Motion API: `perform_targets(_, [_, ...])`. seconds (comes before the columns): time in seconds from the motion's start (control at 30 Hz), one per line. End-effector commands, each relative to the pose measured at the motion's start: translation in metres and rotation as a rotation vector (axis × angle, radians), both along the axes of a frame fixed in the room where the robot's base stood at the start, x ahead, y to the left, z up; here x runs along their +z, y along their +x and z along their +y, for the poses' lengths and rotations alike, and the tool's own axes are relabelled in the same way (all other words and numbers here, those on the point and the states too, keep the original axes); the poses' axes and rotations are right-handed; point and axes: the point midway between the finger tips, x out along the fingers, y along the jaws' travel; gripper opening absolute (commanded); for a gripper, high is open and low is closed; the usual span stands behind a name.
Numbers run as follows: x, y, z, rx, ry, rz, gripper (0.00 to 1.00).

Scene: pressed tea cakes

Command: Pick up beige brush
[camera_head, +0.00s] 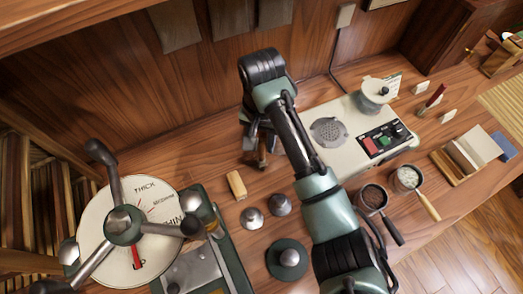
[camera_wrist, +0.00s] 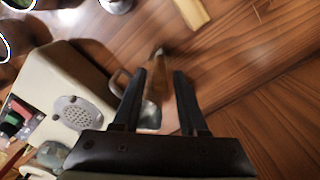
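My gripper (camera_head: 261,143) points down over the wooden counter, left of the pale machine. In the wrist view its two dark fingers (camera_wrist: 169,66) stand apart. A slim tan-brown piece (camera_wrist: 157,52), which may be the beige brush, shows close by the left finger, with a paler part below it. That finger partly hides it, and I cannot tell whether they touch. In the head view a brown piece (camera_head: 262,158) shows just below the fingers. A beige block (camera_head: 236,185) lies on the counter nearby, apart from the gripper; it also shows in the wrist view (camera_wrist: 190,12).
The pale machine (camera_head: 345,118) with coloured buttons stands right of the gripper. Two metal domes (camera_head: 265,211), a round dark-based piece (camera_head: 288,258) and two filled handled cups (camera_head: 372,196) stand nearer. A large dial press (camera_head: 128,225) fills the left. Wooden wall panelling rises behind.

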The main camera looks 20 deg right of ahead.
Motion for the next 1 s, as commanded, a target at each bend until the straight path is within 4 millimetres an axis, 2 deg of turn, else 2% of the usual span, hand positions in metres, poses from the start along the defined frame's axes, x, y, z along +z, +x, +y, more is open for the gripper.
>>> perform_targets(0.03, [0.0,0.0,0.0,0.0,0.0,0.0,0.31])
perform_targets(0.2, [0.0,0.0,0.0,0.0,0.0,0.0,0.01])
perform_targets(0.77, [0.003,-0.001,0.0,0.0,0.001,-0.001,0.0])
perform_targets(0.87, [0.007,-0.004,0.0,-0.001,0.001,-0.001,0.0])
perform_targets(1.0, [0.031,-0.003,0.0,0.001,-0.001,-0.004,0.0])
